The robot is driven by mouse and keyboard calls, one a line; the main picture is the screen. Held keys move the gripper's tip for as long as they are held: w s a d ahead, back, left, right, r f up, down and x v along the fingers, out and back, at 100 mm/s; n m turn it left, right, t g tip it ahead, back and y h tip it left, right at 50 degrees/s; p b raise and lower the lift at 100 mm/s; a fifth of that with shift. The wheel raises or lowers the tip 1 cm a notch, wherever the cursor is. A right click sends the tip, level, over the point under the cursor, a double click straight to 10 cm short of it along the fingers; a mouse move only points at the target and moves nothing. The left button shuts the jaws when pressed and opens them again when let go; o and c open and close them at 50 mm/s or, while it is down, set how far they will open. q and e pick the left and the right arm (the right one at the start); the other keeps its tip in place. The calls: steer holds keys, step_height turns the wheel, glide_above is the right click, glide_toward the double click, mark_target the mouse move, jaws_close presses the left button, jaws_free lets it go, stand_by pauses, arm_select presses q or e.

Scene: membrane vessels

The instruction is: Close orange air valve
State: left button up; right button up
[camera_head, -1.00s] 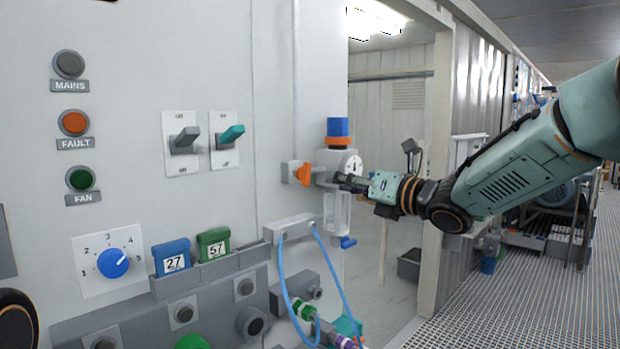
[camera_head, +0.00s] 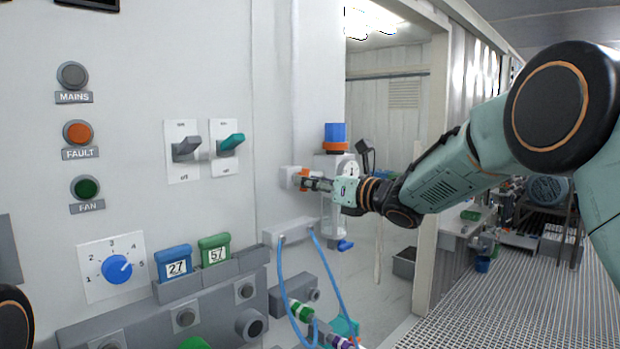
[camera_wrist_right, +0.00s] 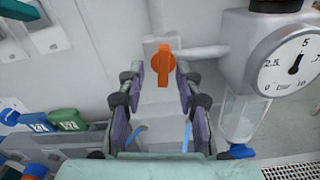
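The orange air valve (camera_wrist_right: 163,66) is a small orange handle on a white block on the wall; in the right wrist view it stands upright between the fingertips. In the head view the valve (camera_head: 301,176) is partly hidden by my right gripper (camera_head: 316,184). In the right wrist view my right gripper (camera_wrist_right: 160,88) is open, with a finger on each side of the handle and apparent gaps to it. Whether either finger touches the handle is not clear. My left gripper does not show.
A pressure gauge (camera_wrist_right: 292,63) sits just right of the valve, above a clear bowl (camera_wrist_right: 240,115). Blue hoses (camera_head: 281,275) hang below from a grey block (camera_head: 290,231). Two toggle switches (camera_head: 186,148) (camera_head: 231,143) are on the panel to the left. An open doorway lies behind.

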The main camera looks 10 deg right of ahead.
steer(key=shift+w+f, duration=0.15)
steer(key=shift+w, duration=0.4)
steer(key=shift+s+a, duration=0.15)
steer(key=shift+a, duration=0.05)
steer(key=shift+c, duration=1.3)
steer(key=shift+d, duration=0.1)
jaws_close()
